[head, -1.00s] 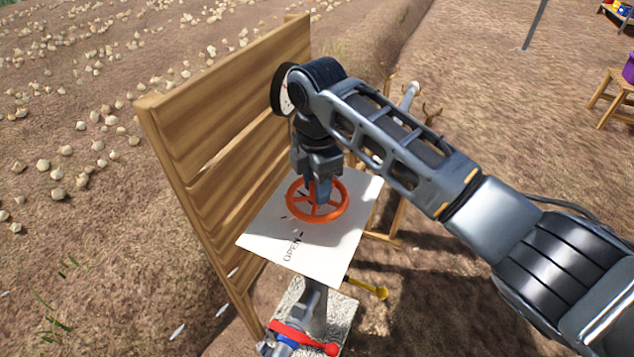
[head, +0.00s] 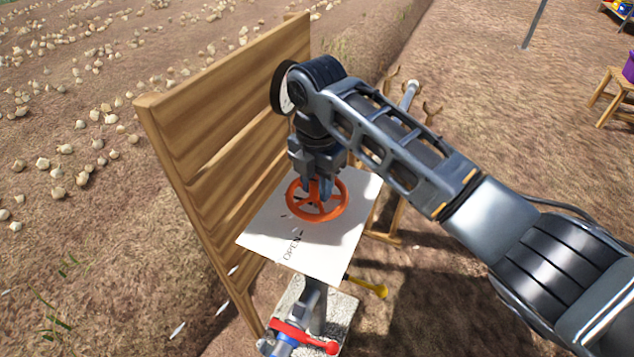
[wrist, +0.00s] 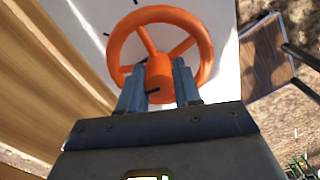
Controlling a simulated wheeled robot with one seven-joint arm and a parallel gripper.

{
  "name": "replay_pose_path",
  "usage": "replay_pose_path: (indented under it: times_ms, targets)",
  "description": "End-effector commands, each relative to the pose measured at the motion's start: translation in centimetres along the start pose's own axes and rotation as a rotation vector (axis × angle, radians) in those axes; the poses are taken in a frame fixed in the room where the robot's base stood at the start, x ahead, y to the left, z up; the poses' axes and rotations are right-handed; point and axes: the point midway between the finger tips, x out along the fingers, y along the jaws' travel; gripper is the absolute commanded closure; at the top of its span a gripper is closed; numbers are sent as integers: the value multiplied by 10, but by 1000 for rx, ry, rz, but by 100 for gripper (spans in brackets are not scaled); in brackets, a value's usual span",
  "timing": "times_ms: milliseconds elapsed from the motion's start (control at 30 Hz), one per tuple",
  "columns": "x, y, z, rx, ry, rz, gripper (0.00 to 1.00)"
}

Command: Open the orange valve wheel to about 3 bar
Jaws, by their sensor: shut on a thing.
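The orange valve wheel (head: 317,215) lies flat over a white plate (head: 335,245) marked "OPEN". My gripper (head: 318,190) points down onto the wheel from above. In the wrist view, its two fingers (wrist: 160,95) stand on either side of the orange hub of the wheel (wrist: 205,52), shut on it. A round gauge (head: 287,88) is fixed by the wooden board, partly hidden behind my wrist. Its face is too small and too covered to read.
A slatted wooden board (head: 225,130) stands close along the left of the plate. Below are a red-handled pipe valve (head: 305,338) and a yellow lever (head: 370,287). A wooden stand with a grey bar (head: 411,95) is behind my arm.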

Motion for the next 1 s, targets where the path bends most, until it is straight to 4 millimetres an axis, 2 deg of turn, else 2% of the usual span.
replay_pose_path:
  times_ms: [167,200,433,767,1000]
  targets:
    - [-1,1,0,0,-1,3,98]
    - [-1,1,0,0,-1,3,64]
    - [-1,0,0,1,0,1,42]
    - [-5,0,0,1,-1,1,42]
    - [-41,1,0,-1,-2,3,42]
